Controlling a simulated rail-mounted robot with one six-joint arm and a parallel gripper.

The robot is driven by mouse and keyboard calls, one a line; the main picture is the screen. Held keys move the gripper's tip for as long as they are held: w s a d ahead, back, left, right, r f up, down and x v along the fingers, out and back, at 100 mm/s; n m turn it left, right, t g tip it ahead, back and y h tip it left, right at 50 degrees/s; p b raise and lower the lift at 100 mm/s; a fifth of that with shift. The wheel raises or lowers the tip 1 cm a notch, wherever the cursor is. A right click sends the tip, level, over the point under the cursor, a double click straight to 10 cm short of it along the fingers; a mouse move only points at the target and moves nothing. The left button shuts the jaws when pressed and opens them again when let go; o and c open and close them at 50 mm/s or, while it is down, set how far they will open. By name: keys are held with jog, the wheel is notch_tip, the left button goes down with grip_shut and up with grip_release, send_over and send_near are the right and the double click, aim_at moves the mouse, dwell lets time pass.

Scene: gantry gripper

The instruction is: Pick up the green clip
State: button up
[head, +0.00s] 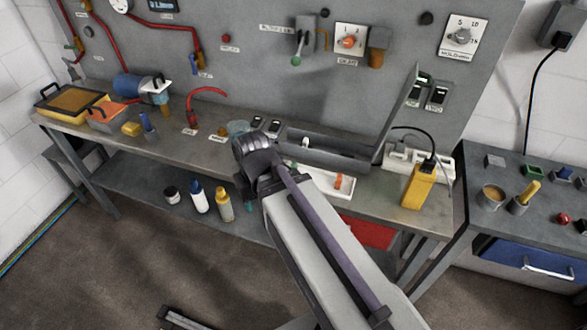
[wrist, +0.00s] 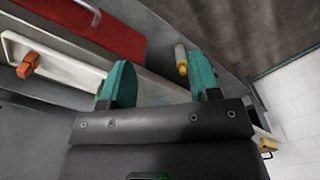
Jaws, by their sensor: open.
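No green clip can be made out for certain. A small green piece (head: 534,171) lies on the right-hand bench in the head view, far to the right of my gripper; it is too small to tell whether it is a clip. An orange clip-like piece (head: 338,182) sits in a white tray (head: 326,190), partly hidden by my arm. The orange piece also shows in the wrist view (wrist: 28,65), left of my gripper. My gripper (wrist: 162,78) is open, its two teal fingers apart with nothing between them. In the head view my wrist is over the workbench's front edge.
A grey trough (head: 325,153) lies behind the tray. A yellow device (head: 419,186) stands to the right, with a power strip behind it. A red drawer (wrist: 85,22) is below the bench top. Several bottles stand on the lower shelf (head: 150,178).

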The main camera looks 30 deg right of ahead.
jog(key=shift+c, duration=0.6)
jog(key=n+t+y+b, duration=0.1)
jog(key=n+t+y, duration=0.2)
jog(key=n, duration=0.6)
send_near(294, 164)
jog(key=f, duration=0.1)
jog(key=shift+m, duration=0.3)
jog(key=b+x, duration=0.5)
jog(key=shift+w+a+f, duration=0.15)
jog(key=shift+f, duration=0.15)
jog(key=shift+w+a+f+b, duration=0.15)
jog(key=shift+f+b, duration=0.1)
jog(key=shift+b, duration=0.05)
jog(key=shift+r, duration=0.1)
jog(key=b+x, duration=0.4)
jog(key=x, duration=0.1)
jog(key=shift+b, duration=0.4)
jog(key=c, duration=0.6)
